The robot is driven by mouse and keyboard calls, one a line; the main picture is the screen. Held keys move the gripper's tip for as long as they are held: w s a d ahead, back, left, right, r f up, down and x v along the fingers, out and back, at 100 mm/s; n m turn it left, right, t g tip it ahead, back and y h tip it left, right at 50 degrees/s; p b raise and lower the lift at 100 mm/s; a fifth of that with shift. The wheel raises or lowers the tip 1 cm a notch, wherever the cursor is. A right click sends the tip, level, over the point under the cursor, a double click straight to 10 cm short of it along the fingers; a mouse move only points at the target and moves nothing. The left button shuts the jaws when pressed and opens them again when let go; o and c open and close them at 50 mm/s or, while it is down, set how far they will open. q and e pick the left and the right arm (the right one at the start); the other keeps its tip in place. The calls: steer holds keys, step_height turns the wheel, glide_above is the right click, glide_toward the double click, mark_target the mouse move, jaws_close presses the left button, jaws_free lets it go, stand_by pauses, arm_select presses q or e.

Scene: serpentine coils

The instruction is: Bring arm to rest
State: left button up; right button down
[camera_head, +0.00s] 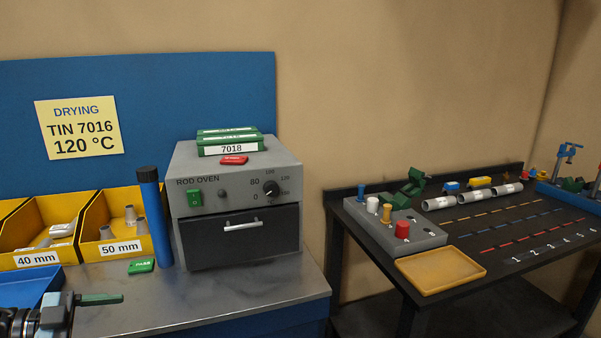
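My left arm enters at the bottom left corner. Its gripper (82,300) is low over the left bench, beside the blue tray. A dark green, narrow piece (101,299) sticks out to the right from its end. I cannot tell whether this is a held object or part of the gripper, and the fingers' opening is not clear. My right arm and gripper are out of view.
A grey rod oven (240,225) with its door shut stands on the metal bench (200,305), beside a blue tube (154,215), a green tag (141,266), yellow bins (118,225) and a blue tray (28,288). A black table (530,215) stands right, beyond a gap.

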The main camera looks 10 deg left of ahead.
arm_select(q)
steer(key=s+d+f+n+t+y, duration=0.2)
steer(key=s+d+f+n+y, duration=0.25)
steer(key=f, duration=0.65)
steer(key=s+d+f+n+t+y, duration=0.1)
steer(key=s+f+n+t+y, duration=0.1)
steer(key=s+f+n+y, duration=0.65)
steer(key=s+d+f+g+h, duration=0.1)
steer(key=s+d+f+g, duration=0.1)
steer(key=s+d+f, duration=0.3)
steer(key=s+d+f+g+h+p, duration=0.1)
steer(key=s+d+f, duration=0.5)
steer(key=d, duration=0.6)
steer(key=shift+d+f+m+g+h, duration=0.35)
steer(key=shift+f+g+h, duration=0.25)
steer(key=shift+g, duration=0.3)
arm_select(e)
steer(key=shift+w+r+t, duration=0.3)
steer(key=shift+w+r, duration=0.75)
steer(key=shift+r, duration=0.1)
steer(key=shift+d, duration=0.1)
